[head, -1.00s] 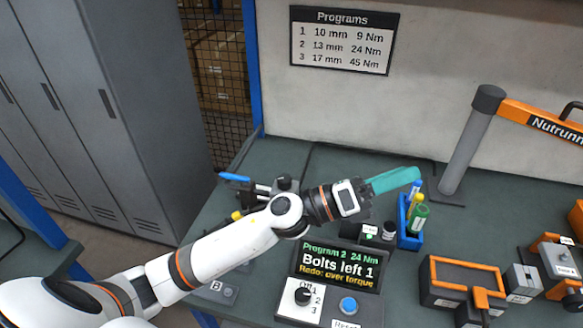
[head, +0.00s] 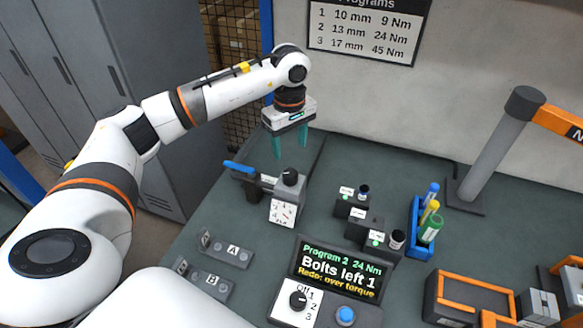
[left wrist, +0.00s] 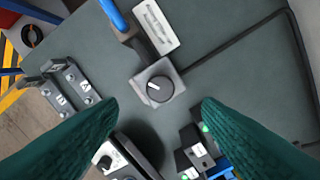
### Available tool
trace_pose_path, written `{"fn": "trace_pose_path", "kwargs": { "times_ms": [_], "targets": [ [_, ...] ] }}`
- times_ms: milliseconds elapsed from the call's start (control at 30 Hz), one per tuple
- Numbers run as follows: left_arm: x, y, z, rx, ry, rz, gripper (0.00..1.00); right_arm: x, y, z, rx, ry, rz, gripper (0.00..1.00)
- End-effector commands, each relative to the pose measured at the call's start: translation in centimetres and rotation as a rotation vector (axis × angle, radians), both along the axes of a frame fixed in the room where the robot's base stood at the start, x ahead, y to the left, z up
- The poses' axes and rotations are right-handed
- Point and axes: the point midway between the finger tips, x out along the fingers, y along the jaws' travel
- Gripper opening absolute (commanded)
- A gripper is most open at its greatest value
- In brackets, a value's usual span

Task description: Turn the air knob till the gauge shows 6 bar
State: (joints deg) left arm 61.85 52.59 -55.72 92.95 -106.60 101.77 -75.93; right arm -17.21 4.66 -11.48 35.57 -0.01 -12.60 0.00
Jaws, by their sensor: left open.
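The air knob (head: 290,177) is a dark round knob on top of a small grey unit on the bench. It also shows in the left wrist view (left wrist: 158,89), with a white pointer line on it. The gauge (head: 283,213) is a white dial on the front of that unit; its needle is too small to read. My left gripper (head: 291,147) has teal fingers pointing down. It is open and empty, above and behind the knob, apart from it. In the left wrist view the knob lies between and beyond the fingertips. My right gripper is not in view.
A blue-handled valve (head: 240,167) stands left of the knob. Trays A and B (head: 228,252) lie in front left. A screen (head: 340,268) with a selector knob and a blue button is in front. Small labelled blocks (head: 363,225) and a blue pen holder (head: 418,232) stand right.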

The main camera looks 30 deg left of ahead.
Motion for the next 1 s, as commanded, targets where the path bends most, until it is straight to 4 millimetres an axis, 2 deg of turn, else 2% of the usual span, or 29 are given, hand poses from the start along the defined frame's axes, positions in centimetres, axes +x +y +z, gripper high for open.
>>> {"fn": "trace_pose_path", "kwargs": {
  "times_ms": [300,500,667,900,1000],
  "targets": [
    [-0.1,-0.1,-6.3,-0.003,0.004,0.0,0.59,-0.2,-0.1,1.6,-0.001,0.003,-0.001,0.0],
    [-0.1,-0.1,-8.8,-0.004,0.001,0.0,0.59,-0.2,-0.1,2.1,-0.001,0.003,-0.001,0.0],
    [0.0,-0.2,-9.6,-0.004,-0.001,0.0,0.59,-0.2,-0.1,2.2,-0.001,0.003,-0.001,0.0],
    [0.0,-0.1,-9.6,-0.004,-0.001,0.0,0.59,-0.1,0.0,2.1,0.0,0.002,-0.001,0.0],
    [0.0,-0.1,-9.6,-0.004,-0.001,0.0,0.43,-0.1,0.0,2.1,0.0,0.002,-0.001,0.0]
  ]
}}
